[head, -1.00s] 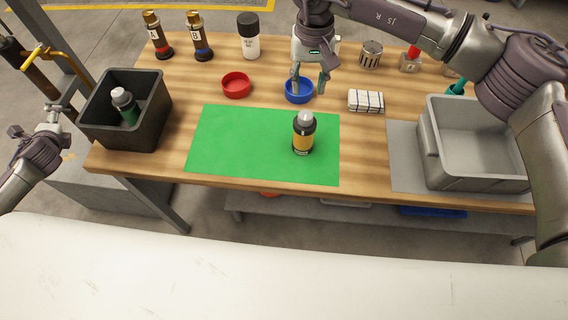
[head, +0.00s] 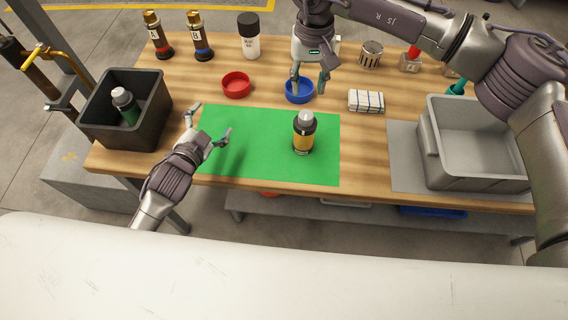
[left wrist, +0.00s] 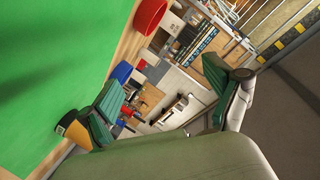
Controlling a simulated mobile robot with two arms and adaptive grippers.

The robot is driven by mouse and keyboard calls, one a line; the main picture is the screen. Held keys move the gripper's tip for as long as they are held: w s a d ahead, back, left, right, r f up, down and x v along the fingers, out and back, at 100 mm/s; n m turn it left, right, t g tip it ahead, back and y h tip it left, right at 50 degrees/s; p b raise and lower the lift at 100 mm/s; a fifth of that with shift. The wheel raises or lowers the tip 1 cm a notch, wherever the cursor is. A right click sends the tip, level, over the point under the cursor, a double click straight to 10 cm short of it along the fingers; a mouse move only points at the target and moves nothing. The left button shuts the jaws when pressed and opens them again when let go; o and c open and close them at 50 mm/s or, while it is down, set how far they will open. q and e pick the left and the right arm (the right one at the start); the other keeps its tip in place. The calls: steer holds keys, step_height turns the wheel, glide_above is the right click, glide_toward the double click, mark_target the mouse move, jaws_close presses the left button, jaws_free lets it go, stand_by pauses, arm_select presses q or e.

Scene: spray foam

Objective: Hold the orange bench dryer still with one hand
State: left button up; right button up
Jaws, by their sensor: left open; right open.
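The orange bench dryer (head: 303,141), a dark bottle with an orange band and pale top, stands upright on the green mat (head: 258,165). Its orange band also shows at the lower left of the left wrist view (left wrist: 72,128), partly hidden behind a finger. My left gripper (head: 209,127) is open and empty over the mat's left part, apart from the bottle and to its left. Its spread fingers also show in the left wrist view (left wrist: 176,86). My right gripper (head: 308,88) is open at the blue dish (head: 299,97), behind the bottle; I cannot tell whether it touches the dish.
A black bin (head: 140,138) holding a green-banded bottle (head: 125,105) stands at left. A red dish (head: 236,86) lies behind the mat. A striped cloth (head: 366,101) and grey tray (head: 478,180) are at right. Bare mat lies between my left gripper and the bottle.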

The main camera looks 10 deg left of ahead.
mark_target(300, 142)
arm_select(q)
steer(key=s+d, duration=0.1)
steer(key=d, duration=0.2)
steer(key=s+d+f+n, duration=0.1)
steer(key=s+d, duration=0.1)
steer(key=d, duration=0.1)
steer(key=s+d+n+g, duration=0.1)
steer(key=d, duration=0.2)
steer(key=shift+s+d+f+h, duration=0.15)
steer(key=shift+s+f+h, duration=0.2)
steer(key=shift+s+h, duration=0.05)
steer(key=s+d+r+n+g+h, duration=0.1)
steer(key=s+d+n, duration=0.4)
steer(key=d, duration=0.5)
steer(key=shift+m, duration=0.4)
steer(key=x, duration=1.2)
steer(key=shift+w+d+f, duration=0.25)
steer(key=shift+d+f, duration=0.05)
steer(key=shift+d, duration=0.1)
